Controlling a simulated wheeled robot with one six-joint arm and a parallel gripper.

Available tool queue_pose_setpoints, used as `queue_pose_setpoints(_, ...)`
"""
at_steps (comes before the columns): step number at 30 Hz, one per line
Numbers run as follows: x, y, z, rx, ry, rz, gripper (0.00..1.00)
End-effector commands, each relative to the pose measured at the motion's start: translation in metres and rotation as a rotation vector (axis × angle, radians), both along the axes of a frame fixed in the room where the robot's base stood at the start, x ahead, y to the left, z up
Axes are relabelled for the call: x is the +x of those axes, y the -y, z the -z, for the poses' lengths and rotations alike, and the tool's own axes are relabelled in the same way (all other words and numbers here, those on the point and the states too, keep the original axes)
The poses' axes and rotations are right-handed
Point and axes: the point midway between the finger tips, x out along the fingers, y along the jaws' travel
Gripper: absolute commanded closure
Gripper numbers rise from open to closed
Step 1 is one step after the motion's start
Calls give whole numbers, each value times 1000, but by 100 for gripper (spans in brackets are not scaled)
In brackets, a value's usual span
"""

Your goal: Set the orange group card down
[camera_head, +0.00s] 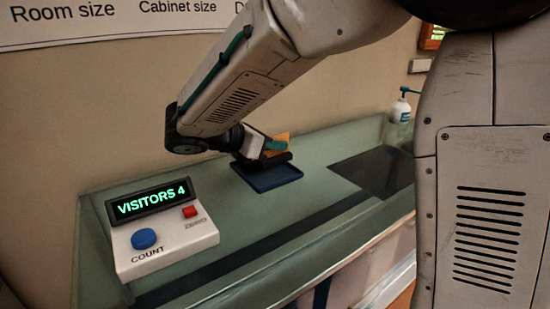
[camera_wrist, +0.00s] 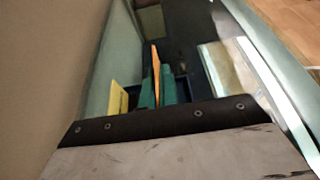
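The orange group card (camera_head: 280,142) stands up at my gripper (camera_head: 268,148) above the counter. In the wrist view the orange card (camera_wrist: 156,68) is seen edge-on between the two teal fingers of my gripper (camera_wrist: 157,90), which are close together on it. A shallow dark blue tray (camera_head: 272,180) lies on the counter below my gripper. I cannot tell whether the card touches the tray. A yellow piece (camera_wrist: 118,102) shows left of the fingers in the wrist view.
A white counter box (camera_head: 172,247) with a blue button, a red button and a display reading "VISITORS 4" stands at the left of the green counter (camera_head: 225,215). A dark panel (camera_head: 375,172) lies right of the tray. A pump bottle (camera_head: 400,110) stands at the far right.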

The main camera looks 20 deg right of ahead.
Motion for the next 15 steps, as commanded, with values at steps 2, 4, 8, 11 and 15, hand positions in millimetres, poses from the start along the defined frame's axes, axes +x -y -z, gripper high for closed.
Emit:
queue_pose_setpoints(2, 0, 0, 12, -2, -4, -1, 100)
queue_pose_setpoints(4, 0, 0, 24, -2, -4, 0, 100)
queue_pose_setpoints(8, 0, 0, 36, 0, -2, -1, 100)
queue_pose_setpoints(11, 0, 0, 36, 1, 0, 0, 100)
queue_pose_setpoints(15, 0, 0, 36, 0, 0, 0, 100)
